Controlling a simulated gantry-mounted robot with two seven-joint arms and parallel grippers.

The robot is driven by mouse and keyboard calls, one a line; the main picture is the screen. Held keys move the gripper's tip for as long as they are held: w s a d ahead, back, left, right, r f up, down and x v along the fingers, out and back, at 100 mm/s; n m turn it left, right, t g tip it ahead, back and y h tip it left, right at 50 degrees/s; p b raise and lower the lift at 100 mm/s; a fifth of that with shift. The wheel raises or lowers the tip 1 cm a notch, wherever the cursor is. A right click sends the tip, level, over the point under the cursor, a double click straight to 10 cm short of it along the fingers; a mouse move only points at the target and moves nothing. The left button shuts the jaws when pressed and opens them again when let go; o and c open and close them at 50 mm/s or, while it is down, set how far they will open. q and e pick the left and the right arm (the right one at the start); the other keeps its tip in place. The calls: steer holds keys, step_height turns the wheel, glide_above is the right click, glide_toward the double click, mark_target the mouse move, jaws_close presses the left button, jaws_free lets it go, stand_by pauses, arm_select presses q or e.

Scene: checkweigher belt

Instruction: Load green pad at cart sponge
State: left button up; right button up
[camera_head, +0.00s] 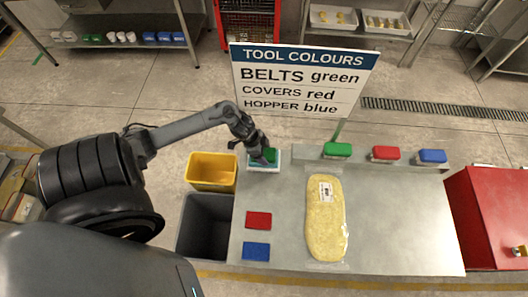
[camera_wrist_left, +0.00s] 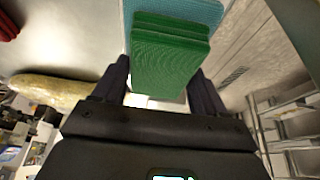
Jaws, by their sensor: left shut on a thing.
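I cannot tell whether the pad touches the tray. A red pad (camera_head: 258,220) and a blue pad (camera_head: 256,251) lie flat at the table's left side. My right gripper is not in view.
A sign (camera_head: 303,78) reads belts green, covers red, hopper blue. Green (camera_head: 337,149), red (camera_head: 385,153) and blue (camera_head: 432,156) blocks stand along the back ledge. A yellow bag (camera_head: 325,225) lies mid-table. A yellow bin (camera_head: 211,171) and grey bin (camera_head: 205,225) stand left. The table's right is clear.

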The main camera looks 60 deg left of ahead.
arm_select(q)
steer(key=shift+f+b, duration=0.45)
steer(key=shift+f, duration=0.35)
stand_by(0.6)
stand_by(0.5)
step_height(320, 180, up, 3)
steer(key=p, duration=0.3)
steer(key=shift+f, duration=0.2)
step_height(320, 180, up, 4)
steer(key=p, duration=0.5)
steer(key=shift+r, duration=0.25)
steer(key=shift+d, duration=0.1)
